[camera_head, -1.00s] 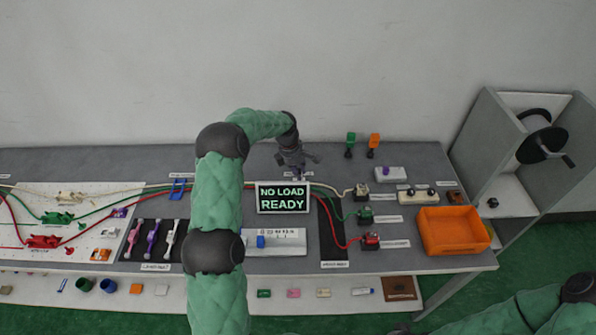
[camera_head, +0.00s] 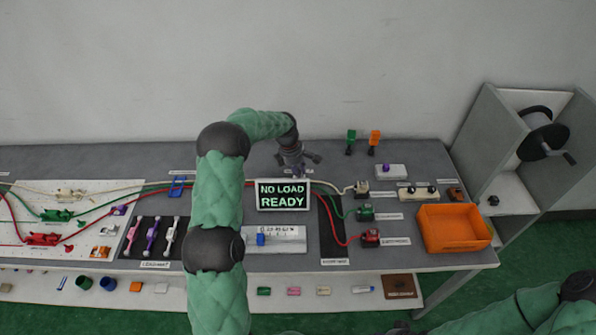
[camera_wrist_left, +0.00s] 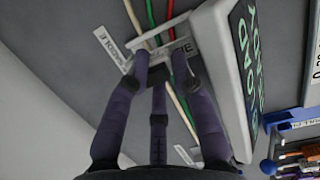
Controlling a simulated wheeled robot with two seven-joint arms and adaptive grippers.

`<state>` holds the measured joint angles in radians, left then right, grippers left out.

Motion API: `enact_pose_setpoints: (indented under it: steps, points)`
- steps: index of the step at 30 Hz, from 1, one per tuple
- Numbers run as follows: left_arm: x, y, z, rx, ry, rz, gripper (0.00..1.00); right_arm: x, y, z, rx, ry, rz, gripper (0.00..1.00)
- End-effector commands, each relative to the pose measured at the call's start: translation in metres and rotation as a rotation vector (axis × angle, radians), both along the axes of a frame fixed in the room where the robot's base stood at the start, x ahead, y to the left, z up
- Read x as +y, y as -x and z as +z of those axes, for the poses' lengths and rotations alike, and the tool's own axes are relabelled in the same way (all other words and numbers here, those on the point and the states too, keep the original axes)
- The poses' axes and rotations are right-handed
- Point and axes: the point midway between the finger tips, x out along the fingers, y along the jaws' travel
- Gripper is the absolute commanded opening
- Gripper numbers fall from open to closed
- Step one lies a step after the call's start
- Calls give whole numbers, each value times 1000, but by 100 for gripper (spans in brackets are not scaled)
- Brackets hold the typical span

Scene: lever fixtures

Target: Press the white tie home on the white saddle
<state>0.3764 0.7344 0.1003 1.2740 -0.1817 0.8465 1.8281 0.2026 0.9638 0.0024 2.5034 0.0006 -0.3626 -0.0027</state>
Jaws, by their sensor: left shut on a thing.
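My left gripper (camera_head: 295,168) points down at the back of the bench, just behind the display. In the left wrist view its purple-grey fingers (camera_wrist_left: 160,70) are shut on a pale piece at their tips, apparently the white tie (camera_wrist_left: 187,48). The tie shows as a white frame-like piece across the cables, partly hidden by the fingers. A label reading SADDLE (camera_wrist_left: 114,46) lies beside it. The white saddle cannot be told apart from the tie here, nor can I tell whether the tie is seated. My right gripper is out of view.
White, green and red cables (camera_wrist_left: 150,14) run under the fingers. The NO LOAD READY display (camera_head: 283,195) stands close beside the gripper. A blue clip (camera_head: 177,187) sits over the cables at left. An orange bin (camera_head: 455,228) is at right.

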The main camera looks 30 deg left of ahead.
Motion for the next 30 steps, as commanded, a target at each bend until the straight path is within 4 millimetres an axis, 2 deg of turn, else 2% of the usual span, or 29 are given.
enact_pose_setpoints:
  steps: [15,30]
  points:
    - [0,1,-13,1,1,0,0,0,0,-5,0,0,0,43]
    - [0,1,-16,1,1,0,0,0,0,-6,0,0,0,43]
